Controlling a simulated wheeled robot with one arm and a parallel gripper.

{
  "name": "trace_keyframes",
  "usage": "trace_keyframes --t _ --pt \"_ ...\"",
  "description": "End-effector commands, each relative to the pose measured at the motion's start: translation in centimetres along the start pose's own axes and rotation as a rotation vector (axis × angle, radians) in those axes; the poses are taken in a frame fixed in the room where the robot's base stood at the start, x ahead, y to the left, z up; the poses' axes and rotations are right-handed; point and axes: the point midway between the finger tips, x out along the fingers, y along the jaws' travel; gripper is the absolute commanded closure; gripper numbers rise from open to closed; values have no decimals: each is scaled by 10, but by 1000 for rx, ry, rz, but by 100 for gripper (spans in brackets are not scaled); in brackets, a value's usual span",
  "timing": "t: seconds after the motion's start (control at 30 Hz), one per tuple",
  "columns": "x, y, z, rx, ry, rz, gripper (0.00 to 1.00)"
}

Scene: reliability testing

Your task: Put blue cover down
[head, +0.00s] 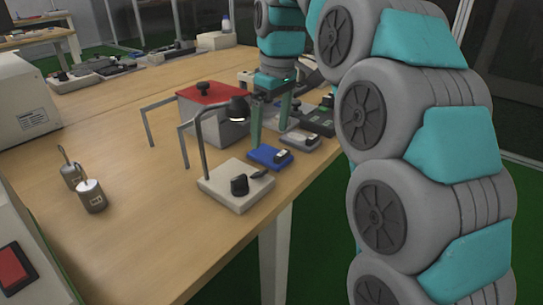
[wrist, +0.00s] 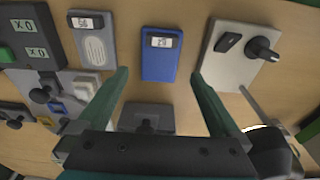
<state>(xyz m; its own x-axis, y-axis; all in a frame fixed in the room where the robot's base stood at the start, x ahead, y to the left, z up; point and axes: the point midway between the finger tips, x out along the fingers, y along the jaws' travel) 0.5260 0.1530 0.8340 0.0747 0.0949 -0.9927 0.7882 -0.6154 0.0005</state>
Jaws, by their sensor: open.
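The blue cover (head: 267,156) appears as a flat blue block with a small display, lying on the wooden table near its front edge. In the wrist view the blue cover (wrist: 158,66) lies ahead, between the lines of the two fingers. My gripper (head: 270,138) is above and just behind it in the head view, fingers pointing down. In the wrist view my gripper (wrist: 160,74) is open, with one green finger to each side of the blue block and nothing held. Whether the fingertips touch the table is unclear.
A pale lamp base (head: 233,187) with a black knob stands close by; it also shows in the wrist view (wrist: 228,72). A grey device (wrist: 92,48) lies on the other side. A red-topped box (head: 205,93) stands behind.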

Motion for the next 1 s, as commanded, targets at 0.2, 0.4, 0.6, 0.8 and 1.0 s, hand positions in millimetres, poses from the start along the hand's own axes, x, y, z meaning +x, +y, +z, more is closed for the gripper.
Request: trace_keyframes --t 0.2,0.4,0.6,0.8,1.0 --pt "15 0 3 -1 -2 -2 0" --pt "40 0 6 -1 -5 -2 0" --pt "51 0 5 -1 -1 0 0" --pt "50 1 5 -1 0 0 5" --pt "50 0 5 -1 0 0 27"
